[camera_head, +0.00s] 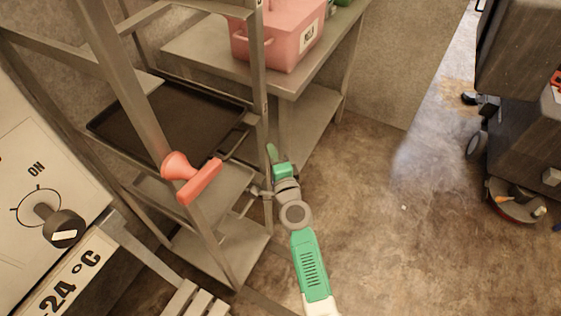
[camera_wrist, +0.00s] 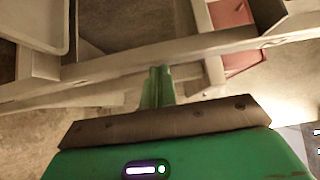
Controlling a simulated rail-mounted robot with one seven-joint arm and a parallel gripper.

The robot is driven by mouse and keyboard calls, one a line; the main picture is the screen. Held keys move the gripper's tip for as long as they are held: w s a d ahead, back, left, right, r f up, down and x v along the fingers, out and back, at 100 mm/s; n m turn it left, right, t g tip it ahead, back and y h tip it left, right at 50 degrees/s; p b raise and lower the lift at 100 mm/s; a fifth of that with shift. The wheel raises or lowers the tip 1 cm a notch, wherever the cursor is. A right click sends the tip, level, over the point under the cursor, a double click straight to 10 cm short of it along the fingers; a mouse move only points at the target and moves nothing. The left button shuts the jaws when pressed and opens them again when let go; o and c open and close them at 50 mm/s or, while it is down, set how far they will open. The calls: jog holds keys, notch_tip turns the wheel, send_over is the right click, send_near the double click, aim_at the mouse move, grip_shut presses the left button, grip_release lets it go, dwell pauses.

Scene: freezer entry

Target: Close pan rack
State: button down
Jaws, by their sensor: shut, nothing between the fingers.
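The pan rack (camera_head: 262,90) is a tall metal frame at left in the head view. A dark flat pan (camera_head: 160,115) lies on one of its levels. A coral handle (camera_head: 200,181) with a rounded knob sits at the rack's front, joined to a dark metal bar (camera_head: 234,140). My green gripper (camera_head: 271,153) is just right of the rack's right post, away from the coral handle. In the wrist view its fingers (camera_wrist: 158,85) are together and empty, close to a metal rail (camera_wrist: 120,62). I cannot tell whether they touch it.
A metal table (camera_head: 225,62) behind the rack holds a pink container (camera_head: 275,35). A panel (camera_head: 45,190) with an ON knob and a -24 °C label is at left. A dark cart (camera_head: 520,130) stands at far right. The floor (camera_head: 400,220) between is mostly clear.

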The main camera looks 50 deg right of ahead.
jog(key=s+d+p+v, duration=0.1)
jog(key=d+p+v, duration=0.1)
jog(key=v, duration=1)
jog(key=shift+s+a, duration=0.15)
jog(key=shift+s, duration=0.5)
